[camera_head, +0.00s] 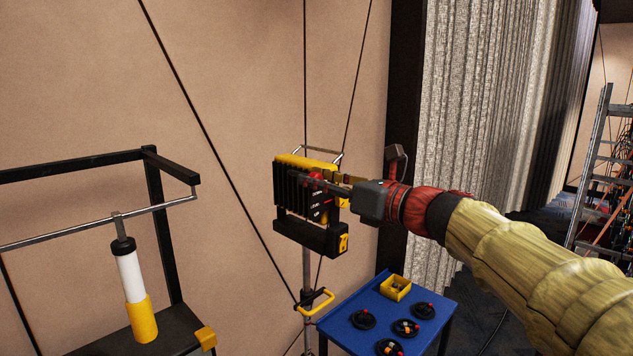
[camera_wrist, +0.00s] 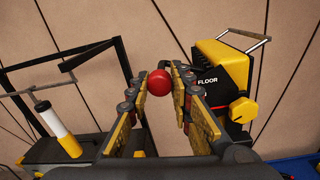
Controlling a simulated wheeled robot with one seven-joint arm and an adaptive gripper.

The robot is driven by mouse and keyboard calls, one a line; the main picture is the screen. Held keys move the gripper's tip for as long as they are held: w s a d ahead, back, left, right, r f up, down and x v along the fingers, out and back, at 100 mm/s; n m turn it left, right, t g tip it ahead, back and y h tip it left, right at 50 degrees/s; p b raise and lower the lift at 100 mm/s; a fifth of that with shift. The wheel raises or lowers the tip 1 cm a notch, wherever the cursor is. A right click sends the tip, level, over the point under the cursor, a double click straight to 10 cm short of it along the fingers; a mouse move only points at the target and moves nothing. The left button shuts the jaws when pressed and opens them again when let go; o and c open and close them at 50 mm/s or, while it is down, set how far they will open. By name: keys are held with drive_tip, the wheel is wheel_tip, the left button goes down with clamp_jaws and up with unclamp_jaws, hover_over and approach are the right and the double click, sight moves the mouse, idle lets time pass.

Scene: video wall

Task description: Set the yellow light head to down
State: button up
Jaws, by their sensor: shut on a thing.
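The yellow light head (camera_head: 290,206) is a black finned box with a yellow top, on an upright pole. In the wrist view it is at the right (camera_wrist: 222,62), its dark side panel marked "FLOOR", with a yellow knob (camera_wrist: 243,110) beside it. A round red knob (camera_wrist: 159,82) sits between my fingertips; it also shows in the head view (camera_head: 316,175) at the light head's side. My gripper (camera_wrist: 166,88) is closed on the red knob. It reaches in from the right in the head view (camera_head: 325,182).
A blue table (camera_head: 345,328) below holds a yellow box (camera_head: 396,288) and several black coils. At left, a black frame (camera_head: 158,215) stands beside a white and yellow cylinder (camera_head: 134,285). Dark cables run along the wall. A ladder (camera_head: 590,150) stands far right.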

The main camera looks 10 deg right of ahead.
clamp_jaws()
drive_tip(key=shift+r, duration=0.1)
drive_tip(key=r+p, duration=0.1)
drive_tip(key=d+r+m+p, duration=0.1)
drive_tip(key=p, duration=0.1)
drive_tip(key=shift+w+m, duration=0.3)
drive_tip(key=shift+w, duration=0.05)
drive_tip(key=w+d+r+m+p, duration=0.1)
drive_tip(key=p, duration=0.2)
drive_tip(key=w+d+r+m+p, duration=0.1)
drive_tip(key=m+p, duration=0.1)
drive_tip(key=p, duration=0.1)
drive_tip(key=shift+d+m, duration=0.3)
drive_tip(key=o, duration=0.8)
unclamp_jaws()
drive_tip(key=shift+c, duration=0.2)
